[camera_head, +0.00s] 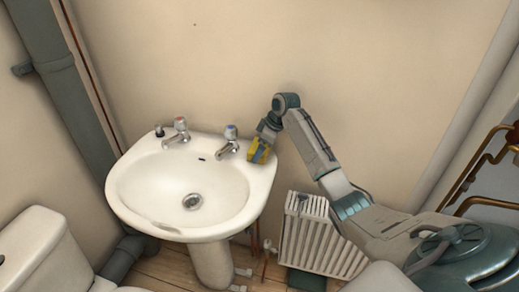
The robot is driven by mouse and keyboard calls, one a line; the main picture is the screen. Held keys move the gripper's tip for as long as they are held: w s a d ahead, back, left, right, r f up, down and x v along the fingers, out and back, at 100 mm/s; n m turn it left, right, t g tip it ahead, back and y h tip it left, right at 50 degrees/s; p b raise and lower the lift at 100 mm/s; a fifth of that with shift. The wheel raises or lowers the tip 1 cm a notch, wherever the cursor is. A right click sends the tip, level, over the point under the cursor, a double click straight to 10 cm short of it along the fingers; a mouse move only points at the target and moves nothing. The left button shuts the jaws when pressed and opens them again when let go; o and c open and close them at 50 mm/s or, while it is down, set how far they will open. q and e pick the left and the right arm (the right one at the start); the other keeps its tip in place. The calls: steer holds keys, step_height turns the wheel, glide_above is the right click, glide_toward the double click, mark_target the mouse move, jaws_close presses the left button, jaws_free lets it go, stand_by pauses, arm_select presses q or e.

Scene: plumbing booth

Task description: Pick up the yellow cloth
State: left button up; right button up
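The yellow cloth (255,149), a small folded-looking yellow piece, is at the back right corner of the white washbasin (133,190), right of the right-hand tap. My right gripper (263,146) comes down from above right, and its fingers are at the cloth and cover part of it. The gripper is too small in the picture to tell whether it is open or shut on the cloth. My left gripper is not in view.
Two chrome taps, the left (180,131) and the right (230,141), stand on the basin's back rim, with a small dark item (159,131) at its left end. A white radiator (318,242) is below right. A toilet (45,250) is at lower left.

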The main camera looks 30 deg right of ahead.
steer(key=shift+w+f, duration=0.15)
steer(key=shift+f, duration=0.3)
steer(key=shift+c, duration=0.2)
steer(key=c, duration=0.7)
steer(key=shift+o, duration=0.2)
steer(key=shift+r, duration=0.15)
steer(key=shift+r, duration=0.2)
step_height(320, 180, up, 3)
steer(key=shift+f+b, duration=0.1)
steer(key=shift+b, duration=0.5)
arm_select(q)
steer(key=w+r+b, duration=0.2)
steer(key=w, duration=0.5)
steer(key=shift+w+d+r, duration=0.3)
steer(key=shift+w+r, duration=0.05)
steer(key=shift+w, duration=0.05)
arm_select(e)
steer(key=s+d+r, duration=0.1)
steer(key=s+d, duration=0.1)
steer(key=s, duration=1.3)
steer(key=shift+s+d+r, duration=0.3)
steer(key=shift+s, duration=0.1)
